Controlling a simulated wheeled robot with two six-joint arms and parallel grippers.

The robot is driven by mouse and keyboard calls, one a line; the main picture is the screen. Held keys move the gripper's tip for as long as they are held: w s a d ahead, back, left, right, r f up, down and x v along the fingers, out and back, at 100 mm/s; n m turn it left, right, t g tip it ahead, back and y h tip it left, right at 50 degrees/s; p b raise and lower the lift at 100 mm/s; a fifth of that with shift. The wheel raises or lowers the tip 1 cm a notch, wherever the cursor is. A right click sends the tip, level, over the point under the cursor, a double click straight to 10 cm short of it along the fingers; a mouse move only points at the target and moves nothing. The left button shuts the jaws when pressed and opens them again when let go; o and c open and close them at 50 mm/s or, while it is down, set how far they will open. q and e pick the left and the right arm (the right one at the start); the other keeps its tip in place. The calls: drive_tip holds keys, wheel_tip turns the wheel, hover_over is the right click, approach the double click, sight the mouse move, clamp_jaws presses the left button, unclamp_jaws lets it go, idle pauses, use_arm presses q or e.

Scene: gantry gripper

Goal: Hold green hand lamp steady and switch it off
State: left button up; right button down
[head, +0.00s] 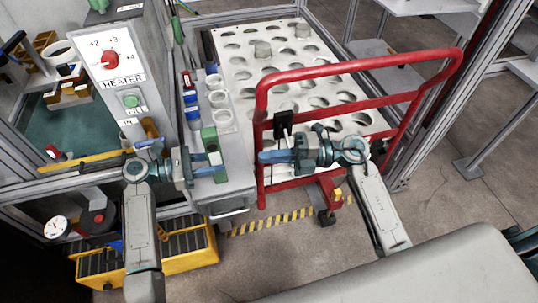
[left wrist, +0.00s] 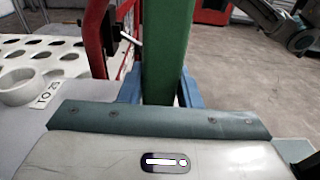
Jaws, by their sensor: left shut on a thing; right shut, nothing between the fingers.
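The green hand lamp (head: 209,139) stands upright at the front of the narrow grey shelf. My left gripper (head: 213,164) is shut on its lower part. In the left wrist view the lamp (left wrist: 166,50) rises as a tall green body between the blue fingers of my left gripper (left wrist: 160,92). My right gripper (head: 264,157) is shut and empty, pointing left towards the lamp with a gap between them. It is by the left upright of the red rail. I cannot make out the lamp's switch in either view.
The red rail (head: 360,64) carries a black box (head: 284,118) above my right gripper. White cups (head: 218,98) and blue and red items (head: 188,98) are on the shelf (head: 236,172). The heater panel (head: 120,65) rises to the left. A yellow crate (head: 190,247) sits low in front.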

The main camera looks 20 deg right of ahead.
use_arm(q)
drive_tip(key=o, duration=0.9)
drive_tip(key=shift+o, duration=0.2)
drive_tip(key=a+r, duration=0.1)
drive_tip(key=a, duration=1.1)
